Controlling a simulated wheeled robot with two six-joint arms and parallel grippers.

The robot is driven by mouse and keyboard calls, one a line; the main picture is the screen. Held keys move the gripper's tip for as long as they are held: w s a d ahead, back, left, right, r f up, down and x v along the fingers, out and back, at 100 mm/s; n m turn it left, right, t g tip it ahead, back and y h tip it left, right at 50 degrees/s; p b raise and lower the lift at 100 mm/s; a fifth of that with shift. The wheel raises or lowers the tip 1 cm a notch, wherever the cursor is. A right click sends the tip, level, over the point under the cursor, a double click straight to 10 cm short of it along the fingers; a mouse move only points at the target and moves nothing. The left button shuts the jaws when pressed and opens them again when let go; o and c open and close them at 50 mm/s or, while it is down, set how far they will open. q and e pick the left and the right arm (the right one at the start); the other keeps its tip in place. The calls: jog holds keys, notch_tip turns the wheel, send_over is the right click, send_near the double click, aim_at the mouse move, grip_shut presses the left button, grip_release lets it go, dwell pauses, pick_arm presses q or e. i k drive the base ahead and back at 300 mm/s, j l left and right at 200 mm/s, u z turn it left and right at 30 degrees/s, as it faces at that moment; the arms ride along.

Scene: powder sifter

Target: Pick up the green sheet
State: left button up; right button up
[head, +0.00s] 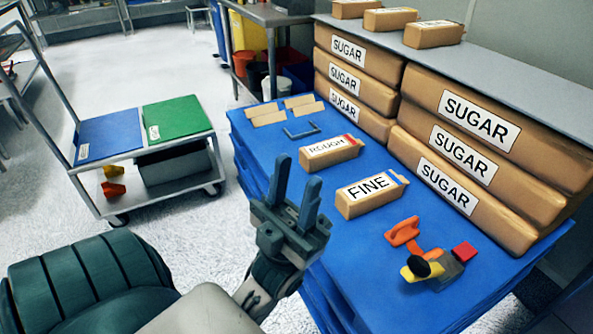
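The green sheet (176,118) lies flat on the top of a metal cart at the left, with a small white label near its left edge. A blue sheet (108,135) lies right beside it on the same cart. My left gripper (297,172) is in front of the blue table, to the right of the green sheet and well apart from it. Its two fingers point up with a gap between them, and nothing is held. My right gripper is not in view.
The cart (182,187) has a raised handle and a lower shelf with orange and yellow items. The blue table (375,275) holds ROUGH (330,152) and FINE (370,195) packages, an orange-handled tool (405,232) and stacked sugar bags (465,155). Pale floor lies between cart and table.

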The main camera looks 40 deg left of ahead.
aim_at(162, 121)
jog(key=u, duration=2.2)
jog(key=l+z, duration=0.2)
jog(key=z, duration=1.15)
jog(key=u, duration=1.4)
